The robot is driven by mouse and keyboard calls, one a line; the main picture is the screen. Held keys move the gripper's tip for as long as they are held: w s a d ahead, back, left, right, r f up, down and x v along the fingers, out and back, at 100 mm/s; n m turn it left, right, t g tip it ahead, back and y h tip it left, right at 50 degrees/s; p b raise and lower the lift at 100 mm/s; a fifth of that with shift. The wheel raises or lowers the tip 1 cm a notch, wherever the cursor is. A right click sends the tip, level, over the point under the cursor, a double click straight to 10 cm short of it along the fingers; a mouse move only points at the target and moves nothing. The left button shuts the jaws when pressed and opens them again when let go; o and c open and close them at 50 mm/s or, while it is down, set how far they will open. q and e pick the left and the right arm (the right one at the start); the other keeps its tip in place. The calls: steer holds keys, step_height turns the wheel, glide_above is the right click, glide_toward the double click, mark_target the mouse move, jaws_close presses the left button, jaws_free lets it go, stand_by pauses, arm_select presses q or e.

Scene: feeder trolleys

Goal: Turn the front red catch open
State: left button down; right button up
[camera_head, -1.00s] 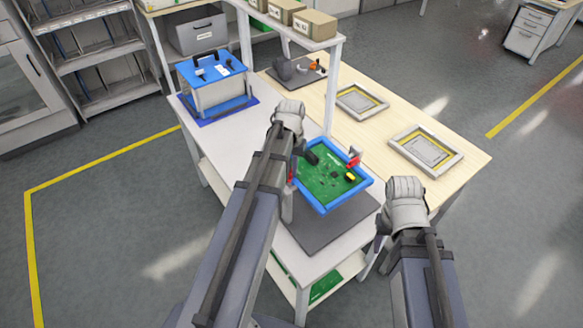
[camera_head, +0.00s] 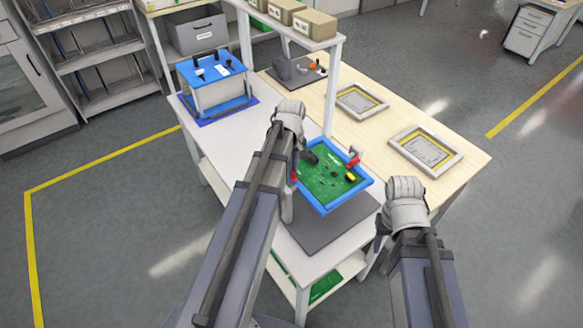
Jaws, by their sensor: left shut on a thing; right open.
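A blue-framed fixture holding a green circuit board (camera_head: 325,190) rests on a dark grey mat (camera_head: 330,228) on the bench. One red catch (camera_head: 294,176) shows at the frame's left edge, mostly hidden behind my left arm. Another red catch (camera_head: 354,161) stands at the frame's far right edge. My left gripper (camera_head: 306,155) is at the left side of the frame, shut on the partly hidden red catch; its grip is largely covered by my wrist. My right gripper (camera_head: 381,228) is open and empty, off the front right corner of the mat.
A blue-topped box (camera_head: 210,70) stands on the bench at the back left. Two pale trays (camera_head: 361,102) (camera_head: 427,150) lie on the wooden table to the right. A shelf post (camera_head: 330,95) rises behind the fixture, with cardboard boxes (camera_head: 315,25) above.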

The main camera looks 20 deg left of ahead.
arm_select(q)
steer(key=shift+n, duration=0.7)
steer(key=c, duration=0.9)
jaws_free()
steer(key=shift+c, duration=0.2)
steer(key=shift+r, duration=0.1)
step_height(320, 180, up, 8)
steer(key=p, duration=0.8)
steer(key=shift+f, duration=0.25)
